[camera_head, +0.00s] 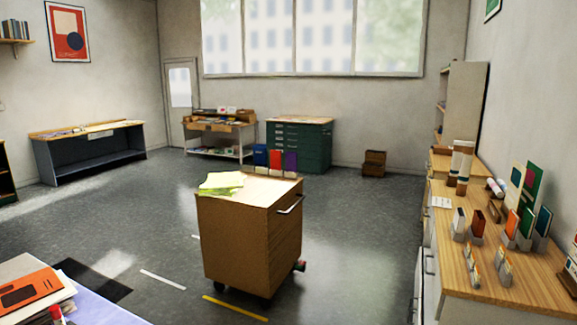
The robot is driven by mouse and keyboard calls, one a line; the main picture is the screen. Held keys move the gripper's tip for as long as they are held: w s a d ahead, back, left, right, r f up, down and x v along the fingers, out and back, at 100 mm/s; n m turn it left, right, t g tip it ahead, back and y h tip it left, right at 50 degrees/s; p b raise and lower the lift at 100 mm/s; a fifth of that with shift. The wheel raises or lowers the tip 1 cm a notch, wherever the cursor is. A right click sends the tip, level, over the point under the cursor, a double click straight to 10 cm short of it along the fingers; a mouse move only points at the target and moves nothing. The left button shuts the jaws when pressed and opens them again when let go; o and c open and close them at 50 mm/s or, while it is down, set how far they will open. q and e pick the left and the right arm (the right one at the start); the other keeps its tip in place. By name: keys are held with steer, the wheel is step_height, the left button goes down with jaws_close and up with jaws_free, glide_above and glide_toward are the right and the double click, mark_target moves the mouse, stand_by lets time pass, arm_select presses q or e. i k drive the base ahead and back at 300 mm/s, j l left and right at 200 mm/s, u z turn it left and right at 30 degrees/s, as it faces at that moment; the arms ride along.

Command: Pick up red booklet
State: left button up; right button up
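A red booklet (276,159) stands upright at the back edge of the wooden rolling cart (240,238). It is between a blue booklet (260,155) and a purple booklet (290,161). Their lower parts sit in what look like small pale holders. A darker, brownish-red booklet (478,222) stands in a holder on the right counter (470,275), near an orange one (512,224) and a green one (526,222). Neither of my grippers shows in the head view.
Yellow-green papers (221,182) lie on the cart top. A table with an orange folder (27,290) is at the lower left. A dark mat (92,283) lies on the floor. A green drawer cabinet (300,146) stands far back. Open floor surrounds the cart.

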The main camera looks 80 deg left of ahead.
mark_target(275, 155)
steer(key=u, duration=2.85)
